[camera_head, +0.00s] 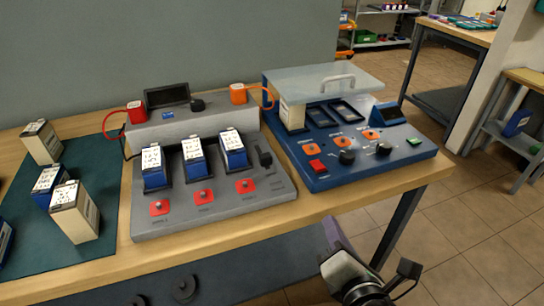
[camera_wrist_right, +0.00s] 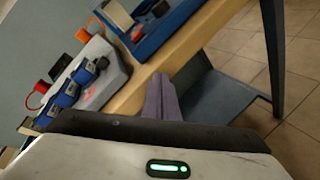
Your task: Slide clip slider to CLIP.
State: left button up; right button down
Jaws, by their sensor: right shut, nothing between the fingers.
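The grey charging station (camera_head: 215,215) stands on the bench with three blue-and-white batteries in its slots. My right gripper (camera_head: 334,228) is at the bench's front edge, in front of the blue unit and right of the station, apart from the slider. In the right wrist view its fingers (camera_wrist_right: 160,97) are together and empty. The station also shows there at the left (camera_wrist_right: 105,80). My left gripper is not in view.
The blue test unit (camera_head: 320,178) with a clear lid stands right of the station. A green mat (camera_head: 100,160) with several batteries lies to the left. A red clip (camera_head: 136,112) and an orange clip (camera_head: 238,93) sit on the station's back. Open floor lies right of the bench.

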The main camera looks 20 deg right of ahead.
aim_at(267, 161)
pick_arm(q)
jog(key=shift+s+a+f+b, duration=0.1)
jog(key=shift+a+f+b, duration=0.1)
jog(key=shift+b, duration=0.2)
pick_arm(e)
jog(key=a+r+n+t+y, duration=0.1)
jog(key=a+n, duration=0.1)
jog(key=n, duration=0.2)
jog(key=a+r+n+t+y, duration=0.1)
jog(key=a+r+n, duration=0.1)
jog(key=a+n, duration=0.1)
jog(key=w+a+r+n+t+y, duration=0.1)
jog(key=a+n+y, duration=0.1)
jog(key=n, duration=0.3)
jog(key=shift+a+r+t, duration=0.15)
jog(key=shift+r+t, duration=0.15)
jog(key=shift+r, duration=0.1)
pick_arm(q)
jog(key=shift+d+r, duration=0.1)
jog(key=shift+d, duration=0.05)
pick_arm(e)
jog(key=shift+w, duration=0.1)
